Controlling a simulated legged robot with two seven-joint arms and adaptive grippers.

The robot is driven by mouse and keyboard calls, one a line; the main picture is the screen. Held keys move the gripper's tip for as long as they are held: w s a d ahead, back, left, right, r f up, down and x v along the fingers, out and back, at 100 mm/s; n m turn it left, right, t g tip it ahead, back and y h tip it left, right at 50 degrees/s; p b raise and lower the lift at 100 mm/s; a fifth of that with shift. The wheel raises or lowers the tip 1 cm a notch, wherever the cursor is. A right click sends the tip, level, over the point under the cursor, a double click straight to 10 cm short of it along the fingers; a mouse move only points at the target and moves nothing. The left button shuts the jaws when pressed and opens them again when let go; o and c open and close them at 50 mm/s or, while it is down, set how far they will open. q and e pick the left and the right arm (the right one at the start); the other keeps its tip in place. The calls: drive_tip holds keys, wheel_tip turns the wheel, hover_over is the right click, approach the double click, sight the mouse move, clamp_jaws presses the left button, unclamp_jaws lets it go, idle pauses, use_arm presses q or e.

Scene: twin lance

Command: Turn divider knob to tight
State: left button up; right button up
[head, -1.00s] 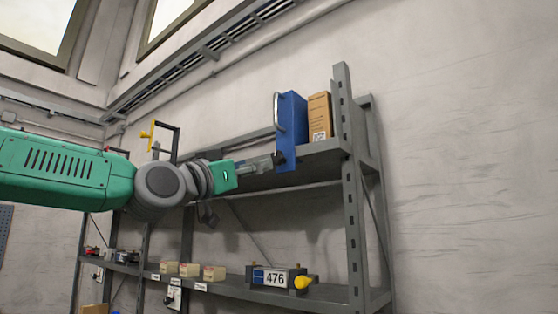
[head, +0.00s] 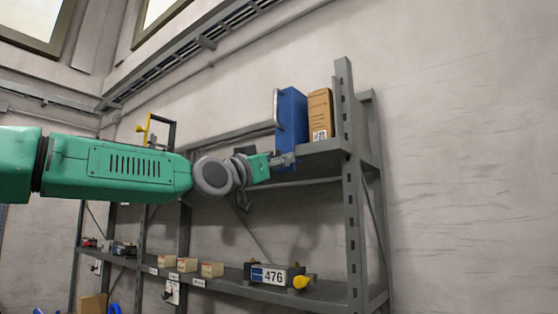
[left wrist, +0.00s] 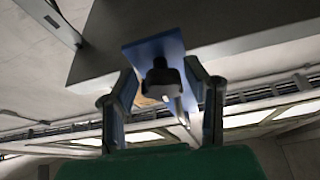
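A blue upright divider (head: 292,112) with a pale handle (head: 276,108) stands at the front of the upper shelf, left of a cardboard box. In the left wrist view, the divider's blue underside (left wrist: 140,57) shows with a dark knob (left wrist: 160,76) in front of it. My left gripper (head: 287,160) is at the divider's lower front edge and hides the knob in the head view. In the left wrist view, the left gripper's fingers (left wrist: 163,85) are apart, one on each side of the knob, with visible gaps. Which setting the knob is on cannot be read. My right gripper is not in view.
The cardboard box (head: 319,114) stands beside the divider near the grey rack post (head: 351,190). The upper shelf (head: 318,148) runs close to my left gripper. The lower shelf (head: 235,287) holds a device marked 476 (head: 273,274) with a yellow knob and several small beige boxes.

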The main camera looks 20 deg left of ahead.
use_arm(q)
drive_tip(key=shift+a, duration=0.3)
drive_tip(key=c, duration=0.6)
drive_tip(key=shift+d+n+y, duration=0.25)
drive_tip(key=shift+n+y, duration=0.35)
drive_tip(key=shift+n, duration=0.2)
drive_tip(key=shift+c, duration=0.2)
drive_tip(key=shift+a, duration=0.1)
drive_tip(key=o, duration=1.2)
drive_tip(key=shift+a, duration=0.1)
drive_tip(key=v, duration=0.8)
drive_tip(key=f+v, duration=0.1)
drive_tip(key=v, duration=0.3)
drive_tip(key=shift+w+r, duration=0.1)
drive_tip(key=shift+w, duration=0.1)
